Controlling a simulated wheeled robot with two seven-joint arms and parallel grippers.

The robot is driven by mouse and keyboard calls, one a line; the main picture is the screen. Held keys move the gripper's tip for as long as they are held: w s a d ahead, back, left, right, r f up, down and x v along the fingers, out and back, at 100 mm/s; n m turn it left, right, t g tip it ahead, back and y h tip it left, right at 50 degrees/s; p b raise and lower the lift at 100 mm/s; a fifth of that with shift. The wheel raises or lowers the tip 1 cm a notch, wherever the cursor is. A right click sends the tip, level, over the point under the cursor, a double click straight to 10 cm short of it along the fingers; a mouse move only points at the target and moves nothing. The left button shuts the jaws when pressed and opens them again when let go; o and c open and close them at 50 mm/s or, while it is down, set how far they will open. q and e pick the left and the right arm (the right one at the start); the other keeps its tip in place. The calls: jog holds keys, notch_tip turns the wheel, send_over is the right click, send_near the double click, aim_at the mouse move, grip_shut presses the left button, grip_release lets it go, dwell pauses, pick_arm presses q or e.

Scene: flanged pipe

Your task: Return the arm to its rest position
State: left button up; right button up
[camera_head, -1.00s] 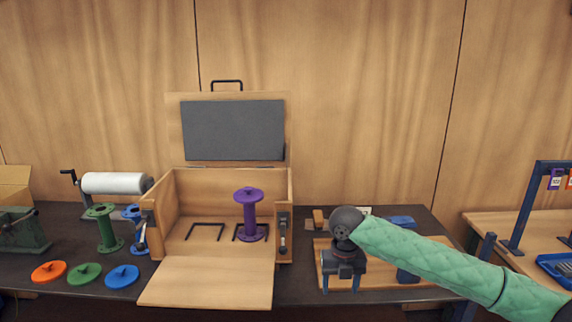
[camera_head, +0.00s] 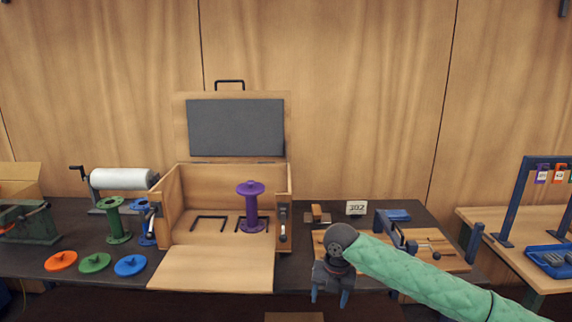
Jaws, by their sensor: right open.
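My right arm comes in from the lower right in a green quilted sleeve. My right gripper (camera_head: 330,296) is open and empty, pointing down in front of the table's front edge. A purple flanged pipe (camera_head: 251,208) stands upright inside the open wooden box (camera_head: 213,272), toward its right side, well left of the gripper. A green flanged pipe (camera_head: 116,222) stands on the table left of the box. A blue one (camera_head: 143,218) is partly hidden behind the box's left wall. My left gripper is not in view.
Orange (camera_head: 61,261), green (camera_head: 95,263) and blue discs (camera_head: 130,265) lie at the table's front left. A wooden board with a clamp (camera_head: 400,238) lies behind my right arm. A side table (camera_head: 540,268) with a blue tray stands at the right. A white roll (camera_head: 120,179) stands at the back left.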

jog(key=s+a+f+m+t+y, duration=0.1)
jog(key=a+f+m, duration=0.25)
jog(key=f, duration=0.55)
jog(key=a+f+m+y, duration=0.1)
jog(key=a+f+m, duration=0.1)
jog(key=f+m, duration=0.45)
jog(key=s+d+f+m+t, duration=0.1)
jog(key=s+f+m, duration=0.3)
jog(key=f, duration=0.6)
jog(key=s+f+m, duration=0.4)
jog(key=f, duration=0.5)
jog(key=s+d+f+m, duration=0.3)
jog(key=s+f, duration=0.5)
jog(key=s, duration=0.3)
jog(key=s+d+f+m+h, duration=0.1)
jog(key=s+d+f+m, duration=0.3)
jog(key=s+f, duration=0.5)
jog(key=s+d+f+m+g+h, duration=0.1)
jog(key=s+d+f+m, duration=0.3)
jog(key=s, duration=1)
notch_tip(320, 180, down, 4)
jog(key=m, duration=0.2)
jog(key=shift+f+m, duration=0.2)
jog(key=shift+m, duration=0.1)
